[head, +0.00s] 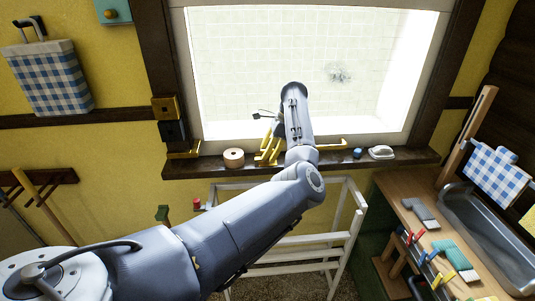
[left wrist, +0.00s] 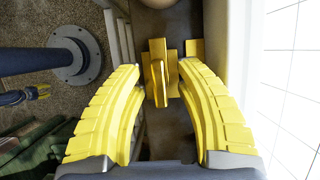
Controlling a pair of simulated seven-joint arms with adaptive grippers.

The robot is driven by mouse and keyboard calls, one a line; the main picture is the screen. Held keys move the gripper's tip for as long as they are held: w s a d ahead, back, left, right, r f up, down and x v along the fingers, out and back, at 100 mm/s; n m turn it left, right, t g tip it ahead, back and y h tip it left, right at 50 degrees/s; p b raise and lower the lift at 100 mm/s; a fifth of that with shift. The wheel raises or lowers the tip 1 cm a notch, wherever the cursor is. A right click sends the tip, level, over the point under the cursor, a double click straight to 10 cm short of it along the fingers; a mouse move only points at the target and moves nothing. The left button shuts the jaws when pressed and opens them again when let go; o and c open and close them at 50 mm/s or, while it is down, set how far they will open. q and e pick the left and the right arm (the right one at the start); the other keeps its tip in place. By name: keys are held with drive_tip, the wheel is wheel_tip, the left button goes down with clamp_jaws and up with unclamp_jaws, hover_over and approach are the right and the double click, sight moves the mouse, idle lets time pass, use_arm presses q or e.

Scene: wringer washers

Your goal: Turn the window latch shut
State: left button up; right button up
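The window latch (left wrist: 160,80) is a brass-yellow piece with a raised, narrow handle on a plate, in the left wrist view. A smaller yellow plate (left wrist: 195,48) sits beside it, toward the window. My left gripper (left wrist: 158,72) is open, with one yellow finger on each side of the latch handle and visible gaps between. In the head view the left gripper (head: 268,148) is low at the window, just above the sill. There its yellow fingers and the latch run together, so I cannot separate them. My right gripper is in neither view.
The dark sill (head: 400,158) holds a wooden spool (head: 233,158) left of the gripper, and a blue item (head: 357,153) and white item (head: 381,152) to the right. A yellow bar (head: 330,146) lies along the window bottom. A white rack (head: 330,240) stands below.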

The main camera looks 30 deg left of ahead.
use_arm(q)
drive_tip(key=shift+f, duration=0.15)
clamp_jaws()
idle(0.4)
